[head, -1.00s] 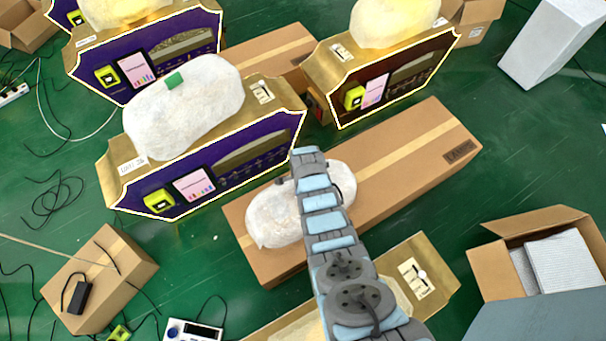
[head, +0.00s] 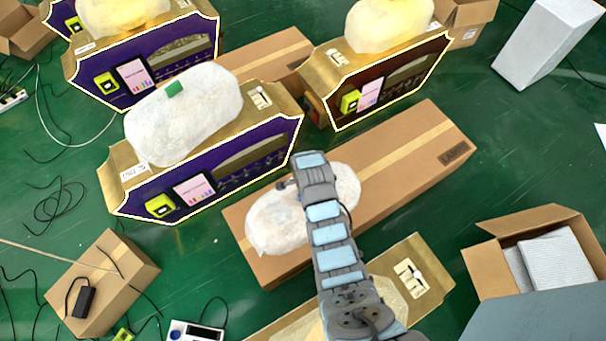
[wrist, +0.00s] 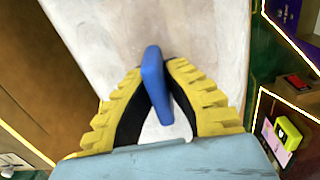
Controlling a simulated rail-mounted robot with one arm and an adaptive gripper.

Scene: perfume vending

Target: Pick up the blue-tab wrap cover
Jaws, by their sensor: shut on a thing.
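The blue-tab wrap cover (head: 270,222) is a white, lumpy, rounded wrap in the head view. It is over the long cardboard box, partly hidden by my arm; whether it touches the box is unclear. In the wrist view its blue tab (wrist: 153,82) stands upright from the pale wrap surface (wrist: 150,28). My gripper (wrist: 158,100) has yellow ribbed fingers with dark inner pads, shut on the blue tab from both sides. In the head view the fingers are mostly hidden by my arm.
A long cardboard box (head: 415,150) lies under the cover. A purple-gold machine (head: 250,145) with a green-tab white wrap (head: 185,112) stands left. Another machine (head: 400,75) stands behind. An open carton (head: 490,265) is at right. Cables lie on the green floor at left.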

